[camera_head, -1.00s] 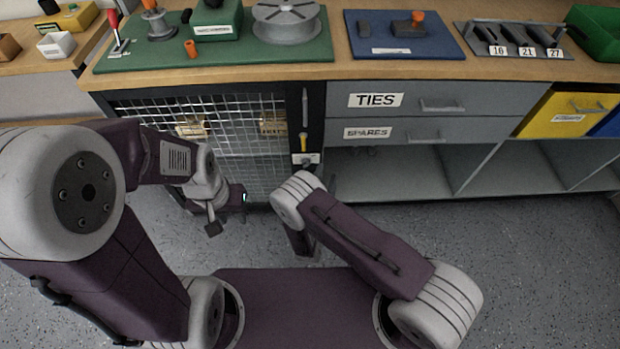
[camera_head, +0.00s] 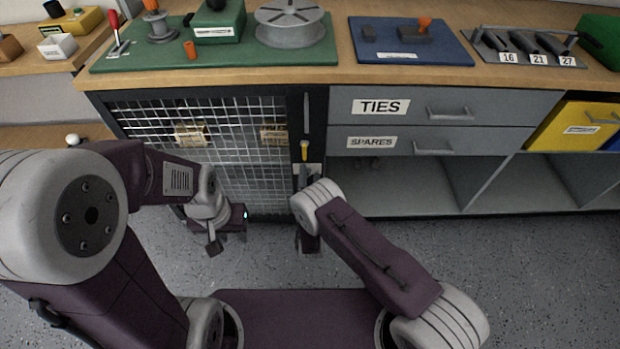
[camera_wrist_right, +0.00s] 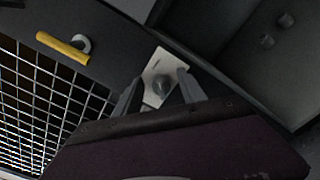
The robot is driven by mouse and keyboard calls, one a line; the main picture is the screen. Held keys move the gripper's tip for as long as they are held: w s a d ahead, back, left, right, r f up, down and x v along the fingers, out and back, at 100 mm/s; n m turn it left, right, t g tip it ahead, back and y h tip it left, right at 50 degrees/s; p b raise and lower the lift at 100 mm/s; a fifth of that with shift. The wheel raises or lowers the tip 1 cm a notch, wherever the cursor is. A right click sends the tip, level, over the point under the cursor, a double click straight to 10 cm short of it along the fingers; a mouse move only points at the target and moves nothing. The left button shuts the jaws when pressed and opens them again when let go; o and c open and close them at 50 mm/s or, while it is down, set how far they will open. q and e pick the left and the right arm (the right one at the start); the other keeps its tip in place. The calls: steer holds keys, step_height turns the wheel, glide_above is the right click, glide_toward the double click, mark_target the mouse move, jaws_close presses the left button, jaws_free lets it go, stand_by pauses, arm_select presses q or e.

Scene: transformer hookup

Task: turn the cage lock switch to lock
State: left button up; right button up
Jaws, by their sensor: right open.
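The cage (camera_head: 210,140) is a dark-framed mesh front under the workbench. On its right post is a small white plate (camera_head: 311,169), mostly hidden in the head view by my right arm. In the right wrist view, this white switch plate (camera_wrist_right: 158,66) carries a round grey knob (camera_wrist_right: 164,88). My right gripper (camera_wrist_right: 160,86) is open, with one finger on each side of the knob; I cannot tell whether they touch it. A yellow handle (camera_head: 304,150) sits above the plate and also shows in the wrist view (camera_wrist_right: 63,48). My left gripper (camera_head: 213,246) hangs before the cage, its jaws unclear.
Drawers labelled TIES (camera_head: 440,107) and SPARES (camera_head: 430,139) are right of the post, above an open shelf (camera_head: 400,190). A green board (camera_head: 130,62) and a blue board (camera_head: 400,45) lie on the worktop. The grey floor (camera_head: 540,280) at right is clear.

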jaws_close()
steer(key=shift+n, duration=0.3)
steer(key=n, duration=0.3)
steer(key=shift+a+r+n+p, duration=0.2)
steer(key=shift+n+p, duration=0.2)
steer(key=shift+a+f+n, duration=0.1)
steer(key=shift+a+n, duration=0.15)
steer(key=shift+n, duration=2)
steer(key=shift+a+f+n, duration=0.1)
steer(key=shift+a+n, duration=0.1)
steer(key=shift+n, duration=2)
steer(key=shift+a+n, duration=0.25)
steer(key=shift+n, duration=2)
